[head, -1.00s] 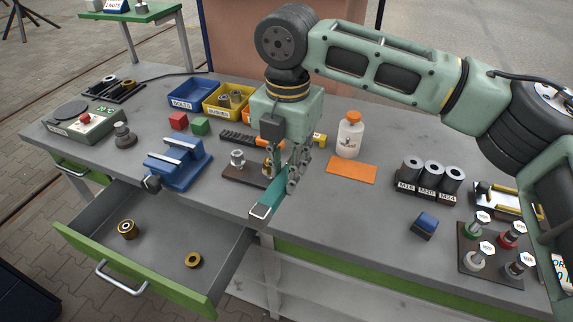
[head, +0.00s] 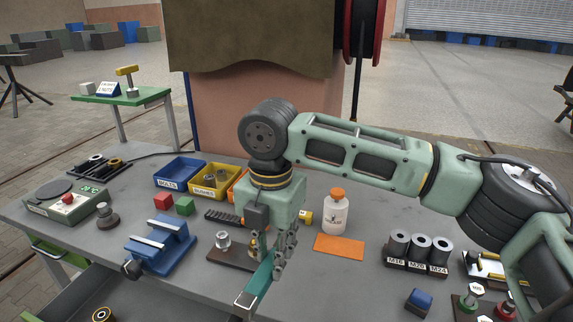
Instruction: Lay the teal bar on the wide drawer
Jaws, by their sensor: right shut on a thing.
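My right gripper (head: 283,262) is shut on the teal bar (head: 257,286). It holds the bar over the front part of the bench, and the bar's pale, frame-like end points down toward the front edge. Whether the bar touches the bench top I cannot tell. The wide drawer (head: 140,302) stands open at the lower left, below the bench top. Only its back part shows; its front is cut off by the picture's bottom edge. A brass-coloured ringed part (head: 103,314) lies in it. My left gripper is out of view.
The blue vise (head: 160,246) stands left of the bar, near the drawer. A brown board with metal parts (head: 224,243) is just beside my gripper. A white bottle (head: 335,215), an orange mat (head: 339,246) and grey cylinders (head: 420,248) stand to the right. Bins (head: 178,172) are behind.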

